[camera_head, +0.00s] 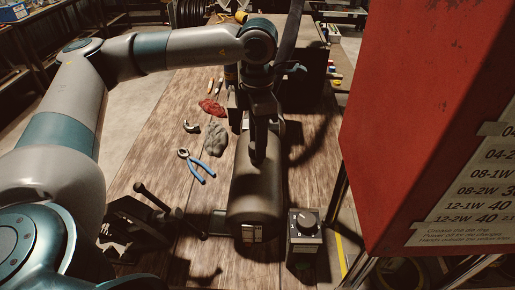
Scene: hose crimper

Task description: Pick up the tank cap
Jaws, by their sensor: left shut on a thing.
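My left gripper (258,158) is at the middle of the picture, with its fingers pointing down at the far part of the dark cylindrical tank (256,195). It is shut on a small dark thing at the tank's top, which I take to be the tank cap. The fingers and the dim light hide most of the cap. I cannot tell whether it is still seated on the tank or lifted. The tank lies lengthwise on the wooden bench (150,205). My right gripper is not in view.
Blue-handled pliers (197,165), a grey rag (216,139) and a red cloth (211,107) lie left of the tank. A small box with a dial (304,232) stands to its right. A large red cabinet (430,120) blocks the right side.

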